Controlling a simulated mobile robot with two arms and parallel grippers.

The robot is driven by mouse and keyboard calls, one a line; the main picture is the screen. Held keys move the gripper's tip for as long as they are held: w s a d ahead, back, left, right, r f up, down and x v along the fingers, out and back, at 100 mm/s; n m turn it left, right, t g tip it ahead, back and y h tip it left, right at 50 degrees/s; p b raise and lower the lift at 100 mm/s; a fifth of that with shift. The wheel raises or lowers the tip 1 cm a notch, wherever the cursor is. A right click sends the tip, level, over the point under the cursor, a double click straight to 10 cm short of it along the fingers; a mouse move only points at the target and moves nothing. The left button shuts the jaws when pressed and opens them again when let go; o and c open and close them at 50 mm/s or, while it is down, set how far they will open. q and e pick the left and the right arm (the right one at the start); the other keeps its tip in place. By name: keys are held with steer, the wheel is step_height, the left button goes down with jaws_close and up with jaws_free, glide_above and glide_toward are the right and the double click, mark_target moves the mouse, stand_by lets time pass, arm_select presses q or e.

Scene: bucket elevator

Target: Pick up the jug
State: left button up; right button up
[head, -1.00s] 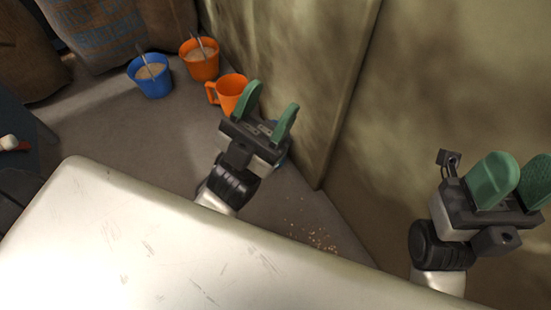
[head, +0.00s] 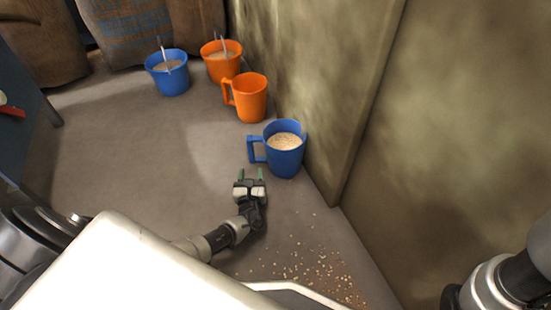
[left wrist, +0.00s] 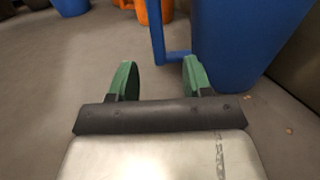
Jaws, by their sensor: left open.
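A blue jug (head: 284,160) filled with grain stands upright on the floor beside the wall, its handle facing left. It fills the upper right of the left wrist view (left wrist: 240,40). An orange jug (head: 251,100) stands behind it, handle also to the left. My left gripper (head: 251,174) is low over the floor, just in front of the blue jug's handle, open and empty. In the left wrist view the handle (left wrist: 157,35) shows ahead, between the two green fingers (left wrist: 160,78); a small gap seems to remain. My right gripper is out of view; only its arm shows at lower right.
A blue bucket (head: 169,78) and an orange bucket (head: 220,66), each with grain and a scoop, stand at the back near sacks (head: 128,30). Spilled grain (head: 318,275) lies in front. The wall (head: 335,100) closes the right side; floor at left is clear.

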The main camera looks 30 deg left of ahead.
mark_target(251, 156)
arm_select(q)
steer(key=b+x, duration=0.2)
steer(key=x, duration=0.2)
steer(key=shift+w+a+f, duration=0.1)
steer(key=shift+w, duration=0.1)
steer(key=b+x, duration=0.2)
steer(key=x, duration=0.1)
steer(key=b+x, duration=0.2)
steer(key=shift+s+a+f, duration=0.15)
steer(key=shift+f, duration=0.15)
steer(key=shift+r, duration=0.2)
jaws_close()
stand_by(0.5)
steer(key=shift+w+a+r, duration=0.1)
steer(key=shift+w, duration=0.15)
